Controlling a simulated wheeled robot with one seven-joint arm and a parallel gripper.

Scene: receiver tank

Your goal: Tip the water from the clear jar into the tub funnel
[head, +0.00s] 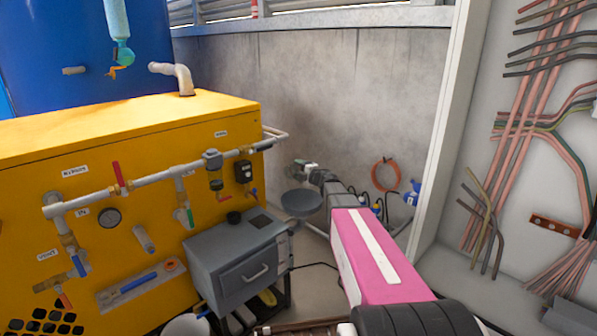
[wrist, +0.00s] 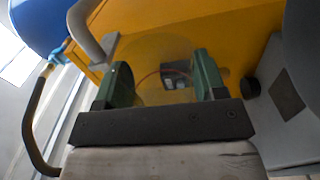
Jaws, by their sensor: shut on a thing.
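My gripper (wrist: 163,78) is shut on the clear jar (wrist: 160,52), with one green finger on each side. In the wrist view the jar is a see-through round shape, with the yellow cabinet showing through it. The water cannot be made out. In the head view my gripper (head: 306,170) is at the far end of my arm, and the jar is too small to make out clearly. A dark grey bowl (head: 302,204), which looks like the tub funnel, is just below my gripper in that view. Whether the jar is right over it cannot be told.
The yellow cabinet (head: 100,145) with pipes and valves stands left. A grey drawer unit (head: 238,262) stands in front of it, left of my arm. An open panel with cables (head: 540,120) is on the right. A concrete wall (head: 320,100) closes the back.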

